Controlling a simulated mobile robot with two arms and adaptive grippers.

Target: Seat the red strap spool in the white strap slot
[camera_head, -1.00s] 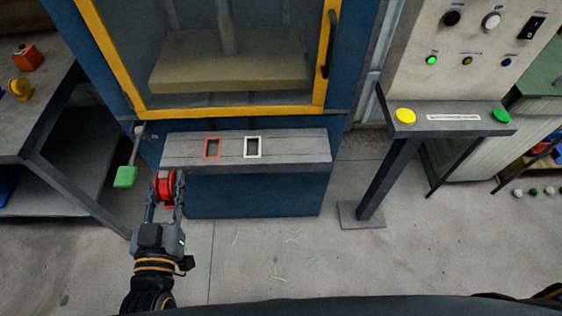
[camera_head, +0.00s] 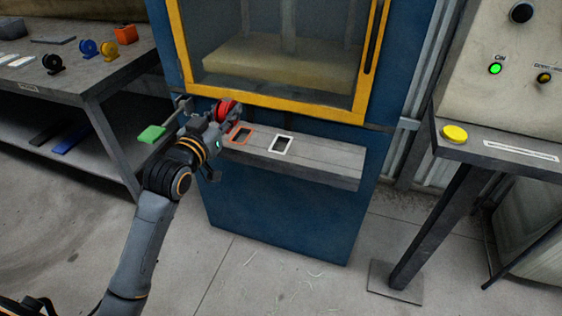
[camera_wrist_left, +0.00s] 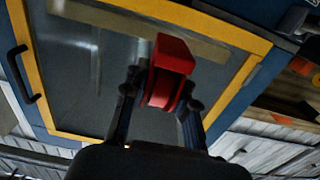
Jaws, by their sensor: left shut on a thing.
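The red strap spool (camera_head: 228,110) is held in my left gripper (camera_head: 216,118), which is shut on it near the left end of the machine's grey shelf. In the left wrist view the red spool (camera_wrist_left: 168,78) sits between the two fingers of my left gripper (camera_wrist_left: 160,105). The white strap slot (camera_head: 283,145) is a white-framed opening in the shelf, to the right of the spool and apart from it. An orange-framed slot (camera_head: 240,135) lies between them, close to the gripper. My right gripper is not in view.
The blue machine with a yellow-framed window (camera_head: 275,75) rises behind the grey shelf (camera_head: 335,166). A green-ended lever (camera_head: 151,133) is left of the gripper. A bench (camera_head: 75,84) with spools stands at left, a pedestal with a yellow button (camera_head: 455,133) at right.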

